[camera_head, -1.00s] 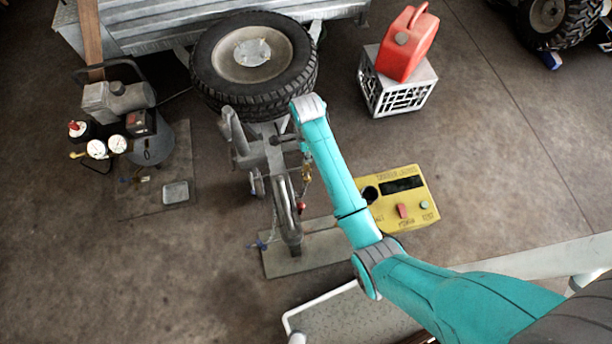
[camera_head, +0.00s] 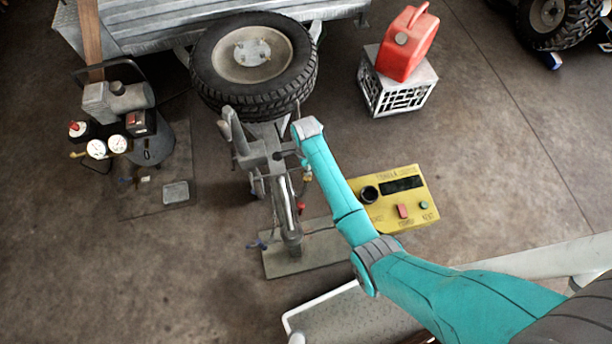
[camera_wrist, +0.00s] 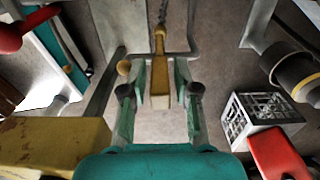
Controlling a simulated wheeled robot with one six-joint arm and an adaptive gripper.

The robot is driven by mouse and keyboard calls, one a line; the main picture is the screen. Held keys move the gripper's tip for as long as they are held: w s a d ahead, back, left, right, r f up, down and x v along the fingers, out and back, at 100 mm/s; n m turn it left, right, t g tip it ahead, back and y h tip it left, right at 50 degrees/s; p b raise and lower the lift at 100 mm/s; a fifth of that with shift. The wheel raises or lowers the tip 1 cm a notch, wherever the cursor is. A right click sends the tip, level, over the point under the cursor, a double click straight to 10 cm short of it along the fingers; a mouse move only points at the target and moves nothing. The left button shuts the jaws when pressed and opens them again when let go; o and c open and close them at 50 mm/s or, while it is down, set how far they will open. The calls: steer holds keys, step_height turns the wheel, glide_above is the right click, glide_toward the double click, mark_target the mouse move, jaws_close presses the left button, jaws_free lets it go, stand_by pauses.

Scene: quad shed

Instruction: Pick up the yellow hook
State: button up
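In the wrist view a dull yellow piece, apparently the yellow hook (camera_wrist: 160,88), hangs at the lower end of a chain (camera_wrist: 161,20). It lies between the two spread fingers of my gripper (camera_wrist: 161,98). A gap seems to show on each side of it, and I see no clear grip. In the head view a small yellow bit (camera_head: 307,178), likely the same hook, hangs beside the grey trailer tongue (camera_head: 284,205). My arm's end is just above it in the picture. My gripper's fingers are not clear there.
A yellow control box (camera_head: 412,205) lies right of the tongue. A tyre (camera_head: 290,87) is behind. A red fuel can (camera_head: 408,45) stands on a white crate (camera_head: 390,97). A compressor (camera_head: 150,145) is at left. Open floor lies at lower left.

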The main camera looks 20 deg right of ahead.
steer(key=shift+f, duration=0.2)
jaws_close()
steer(key=shift+r, duration=0.15)
